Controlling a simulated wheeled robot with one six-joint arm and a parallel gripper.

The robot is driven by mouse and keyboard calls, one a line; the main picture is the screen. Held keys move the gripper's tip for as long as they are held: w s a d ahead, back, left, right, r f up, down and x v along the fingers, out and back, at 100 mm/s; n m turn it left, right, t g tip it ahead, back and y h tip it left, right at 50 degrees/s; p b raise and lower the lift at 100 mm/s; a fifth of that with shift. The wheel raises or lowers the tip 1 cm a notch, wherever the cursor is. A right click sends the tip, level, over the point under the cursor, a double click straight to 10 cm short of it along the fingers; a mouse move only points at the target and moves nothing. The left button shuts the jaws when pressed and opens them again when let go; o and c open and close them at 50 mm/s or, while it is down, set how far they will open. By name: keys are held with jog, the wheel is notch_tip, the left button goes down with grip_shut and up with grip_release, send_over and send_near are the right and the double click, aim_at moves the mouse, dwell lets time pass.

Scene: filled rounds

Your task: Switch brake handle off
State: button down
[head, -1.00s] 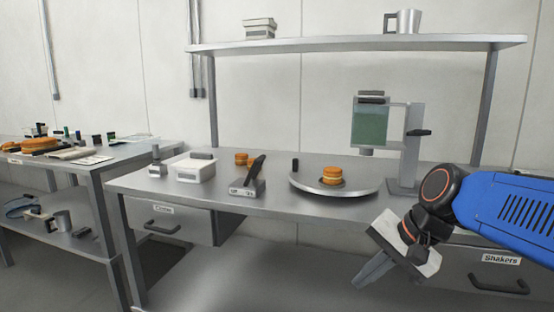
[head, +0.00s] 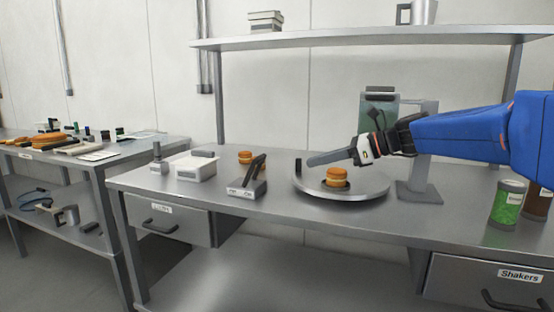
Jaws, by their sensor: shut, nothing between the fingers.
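The brake handle (head: 256,168) is a dark lever on a small grey base (head: 243,190) with small light labels on its front. It stands on the middle workbench and leans up to the right. My gripper (head: 312,161) is shut and empty, reaching in from the right with its fingers pointing left. In the picture its tips are to the right of the lever and a little above it, with a gap between. The labels are too small to read.
A round metal plate (head: 370,190) with a small orange-brown round item (head: 337,176) lies below my gripper. A dispenser stand (head: 418,191) is behind my arm. A white box (head: 195,168) sits left of the handle. Green (head: 506,205) and brown (head: 538,204) shakers stand at right.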

jog(key=shift+w+r, duration=0.35)
jog(key=shift+w, duration=0.2)
jog(key=a+r+x, duration=0.1)
jog(key=r+x, duration=0.1)
jog(key=x, duration=1.1)
jog(key=shift+r, duration=0.4)
jog(key=shift+w, duration=0.1)
